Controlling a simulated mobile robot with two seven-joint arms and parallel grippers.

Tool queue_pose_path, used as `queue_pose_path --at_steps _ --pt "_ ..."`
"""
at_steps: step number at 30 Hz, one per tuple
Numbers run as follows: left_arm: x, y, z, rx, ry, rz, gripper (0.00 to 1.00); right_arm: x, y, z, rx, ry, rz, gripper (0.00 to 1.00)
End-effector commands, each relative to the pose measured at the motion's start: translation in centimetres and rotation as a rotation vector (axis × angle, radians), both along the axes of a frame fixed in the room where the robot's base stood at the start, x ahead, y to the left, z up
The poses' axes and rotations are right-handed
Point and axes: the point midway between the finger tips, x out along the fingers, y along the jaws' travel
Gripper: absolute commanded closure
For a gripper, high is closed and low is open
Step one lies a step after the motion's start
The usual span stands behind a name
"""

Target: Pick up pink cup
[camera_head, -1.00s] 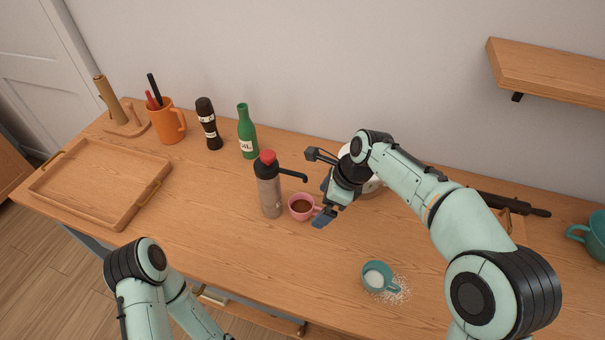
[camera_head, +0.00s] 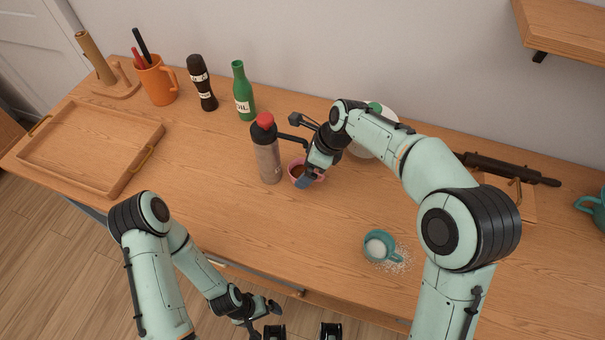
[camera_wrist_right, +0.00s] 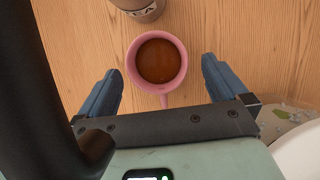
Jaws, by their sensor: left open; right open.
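The pink cup (camera_head: 297,173) holds dark brown liquid and stands upright on the wooden counter, just right of the tea flask. My right gripper (camera_head: 306,178) is at the cup and partly covers it in the head view. In the right wrist view, the pink cup (camera_wrist_right: 158,62) lies ahead, with its handle pointing toward my open right gripper (camera_wrist_right: 162,85). One blue finger is on each side of the handle, with gaps on both sides. My left gripper (camera_head: 262,308) is low in front of the counter, away from the cup; its fingers are small here.
The flask (camera_head: 267,150) with a red top stands close beside the cup. A teal cup (camera_head: 379,246) with white powder spilled around it is nearer the front right. A tray (camera_head: 60,178) lies at left. The front middle counter is clear.

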Motion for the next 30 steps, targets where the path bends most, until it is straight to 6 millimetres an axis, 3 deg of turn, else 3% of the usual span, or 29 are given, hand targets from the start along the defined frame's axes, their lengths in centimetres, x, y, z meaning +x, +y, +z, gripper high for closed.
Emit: queue_pose_path --at_steps 7,16,21,23,30 --pt "-0.2 0.0 -0.3 0.0 0.002 0.0 0.02 0.0 1.3 -3.4 -0.001 0.004 0.0 0.0" --pt "-0.2 0.0 -0.3 0.0 0.002 0.0 0.02 0.1 1.5 -3.7 0.0 0.001 0.0 0.0" --pt "-0.2 0.0 -0.3 0.0 0.002 0.0 0.02 0.1 1.5 -3.7 0.0 0.001 0.0 0.55" --pt "-0.2 0.0 -0.3 0.0 0.002 0.0 0.02 0.1 1.5 -3.6 0.001 0.0 0.0 0.62" --pt "-0.2 0.0 -0.3 0.0 0.002 0.0 0.02 0.1 1.5 -3.6 0.001 0.0 0.0 0.62"
